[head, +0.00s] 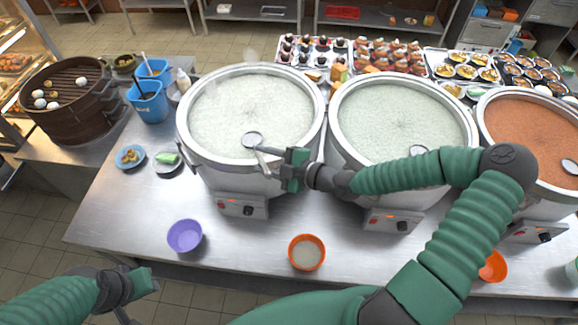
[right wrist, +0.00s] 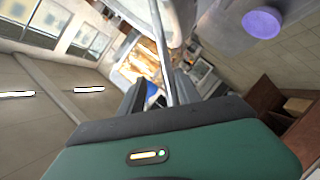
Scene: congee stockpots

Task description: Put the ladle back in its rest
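A metal ladle (head: 252,139) has its round bowl over the left stockpot (head: 190,150), near the front rim; whether it touches the congee I cannot tell. My right gripper (head: 290,165) is at the front right of that pot, shut on the ladle's handle. In the right wrist view the handle (right wrist: 160,40) runs between the fingers (right wrist: 155,95). My left gripper (head: 140,284) is low at the left, before the counter's front edge, apart from everything; its fingers are unclear. I cannot make out for certain which thing is the ladle's rest.
A middle pot (head: 335,115) and a right pot (head: 483,125) of congee stand alongside, each with a ladle. A purple bowl (head: 185,236) and an orange bowl (head: 307,253) stand in front. Blue containers (head: 150,105), small plates (head: 130,157) and a steamer (head: 70,115) are left. Food trays stand behind.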

